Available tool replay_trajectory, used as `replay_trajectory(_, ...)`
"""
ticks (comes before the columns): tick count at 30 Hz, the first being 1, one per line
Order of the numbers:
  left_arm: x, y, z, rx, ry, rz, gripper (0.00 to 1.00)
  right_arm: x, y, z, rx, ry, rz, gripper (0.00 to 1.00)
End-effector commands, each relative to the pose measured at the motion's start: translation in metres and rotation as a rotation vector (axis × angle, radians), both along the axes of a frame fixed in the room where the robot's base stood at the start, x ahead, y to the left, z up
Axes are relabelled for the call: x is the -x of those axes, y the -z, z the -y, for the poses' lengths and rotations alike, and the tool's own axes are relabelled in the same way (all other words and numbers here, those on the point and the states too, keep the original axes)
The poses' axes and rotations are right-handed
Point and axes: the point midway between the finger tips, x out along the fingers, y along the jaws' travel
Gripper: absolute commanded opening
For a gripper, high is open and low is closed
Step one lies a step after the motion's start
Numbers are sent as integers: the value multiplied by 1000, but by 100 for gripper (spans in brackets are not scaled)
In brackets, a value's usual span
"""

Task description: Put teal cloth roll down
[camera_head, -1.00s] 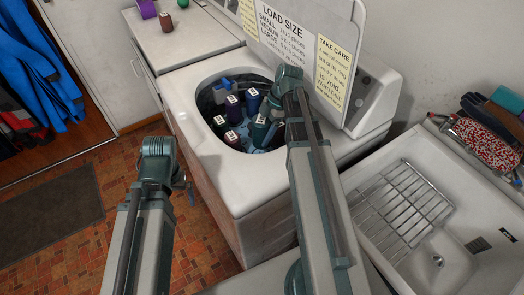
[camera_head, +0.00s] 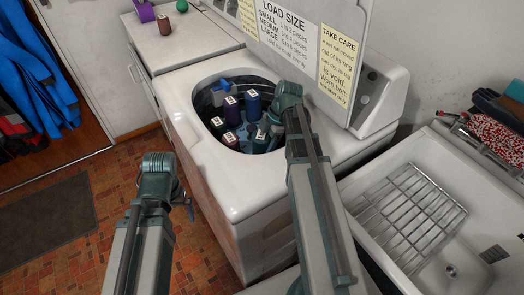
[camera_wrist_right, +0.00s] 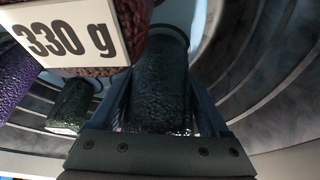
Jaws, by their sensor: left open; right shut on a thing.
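The teal cloth roll (camera_wrist_right: 160,85) looks dark in the right wrist view, standing between both fingers of my right gripper (camera_wrist_right: 162,100), which is shut on it. In the head view the roll (camera_head: 262,142) is inside the round tub of the white washer (camera_head: 205,165), low among other rolls. My right wrist partly hides it there, and I cannot tell whether its base touches the tub floor. My left gripper (camera_head: 189,209) is open and empty, hanging over the floor in front of the washer, mostly hidden behind its own wrist.
Several labelled rolls stand close by in the tub, including a maroon one (camera_wrist_right: 90,30), a purple one (camera_head: 231,112) and a dark green one (camera_wrist_right: 72,105). The raised lid (camera_head: 310,50) rises behind. A sink (camera_head: 470,225) with a wire rack (camera_head: 408,212) is at right.

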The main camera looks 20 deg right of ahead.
Motion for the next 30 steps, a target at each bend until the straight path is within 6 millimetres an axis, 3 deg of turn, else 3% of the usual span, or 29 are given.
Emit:
replay_trajectory(5, 0, 0, 0, 0, 0, 0, 100, 0, 0, 0, -1, 0, 0, 0)
replay_trajectory(6, 0, 0, 0, 0, 0, 0, 100, 0, 0, 0, 0, 0, 0, 82)
replay_trajectory(9, 0, 0, 0, 0, 0, 0, 100, 0, 0, 0, 0, 0, 0, 100)
replay_trajectory(20, 0, -4, 0, 0, 0, 0, 100, 0, -4, 1, 0, 0, 0, 100)
replay_trajectory(30, 0, -37, 0, 0, 0, 0, 100, -1, -37, 12, 0, 0, 1, 100)
